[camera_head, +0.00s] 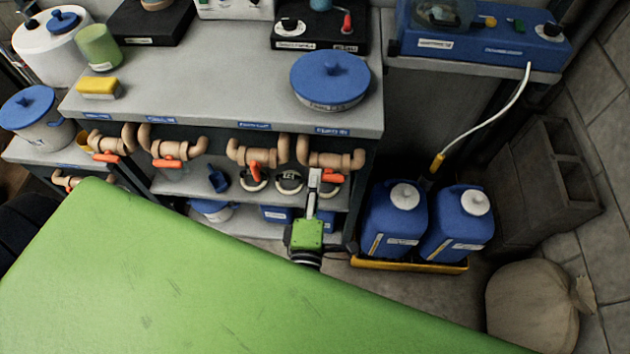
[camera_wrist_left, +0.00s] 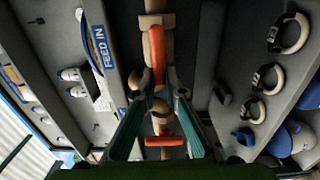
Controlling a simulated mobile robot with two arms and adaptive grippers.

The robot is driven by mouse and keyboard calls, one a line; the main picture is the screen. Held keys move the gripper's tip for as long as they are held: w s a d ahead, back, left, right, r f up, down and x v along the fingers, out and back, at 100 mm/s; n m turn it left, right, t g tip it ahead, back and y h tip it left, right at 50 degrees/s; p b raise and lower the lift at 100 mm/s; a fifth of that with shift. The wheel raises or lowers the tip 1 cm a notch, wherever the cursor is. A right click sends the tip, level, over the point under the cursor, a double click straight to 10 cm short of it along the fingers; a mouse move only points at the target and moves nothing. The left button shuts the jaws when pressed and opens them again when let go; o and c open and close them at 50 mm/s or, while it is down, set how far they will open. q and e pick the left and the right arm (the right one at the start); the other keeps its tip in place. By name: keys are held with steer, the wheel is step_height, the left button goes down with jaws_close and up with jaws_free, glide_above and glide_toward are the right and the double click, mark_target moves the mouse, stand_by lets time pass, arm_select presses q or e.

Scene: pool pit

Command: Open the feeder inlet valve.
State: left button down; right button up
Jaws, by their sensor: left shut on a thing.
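The feeder inlet valve, by the FEED IN label (camera_wrist_left: 97,45), is the rightmost tan pipe valve under the bench front. Its orange handle (camera_head: 333,177) lies along the pipe; it also shows in the wrist view (camera_wrist_left: 156,50). My left gripper (camera_head: 315,178) reaches up from below to this handle. In the wrist view its teal fingers (camera_wrist_left: 158,88) are shut on the handle's near end. The neighbouring valve's orange handle (camera_head: 255,170) points across its pipe, and it appears between the fingers lower in the wrist view (camera_wrist_left: 160,141). My right gripper is not in view.
More orange-handled valves (camera_head: 167,163) line the bench (camera_head: 215,88) to the left. Two blue jugs (camera_head: 393,222) stand in a yellow tray (camera_head: 410,264) right of my gripper. A sack (camera_head: 530,310) lies at lower right.

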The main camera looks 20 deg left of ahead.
arm_select(q)
steer(key=shift+f, duration=0.1)
steer(key=c, duration=2.1)
jaws_free()
steer(key=v, duration=1.2)
steer(key=shift+d, duration=0.1)
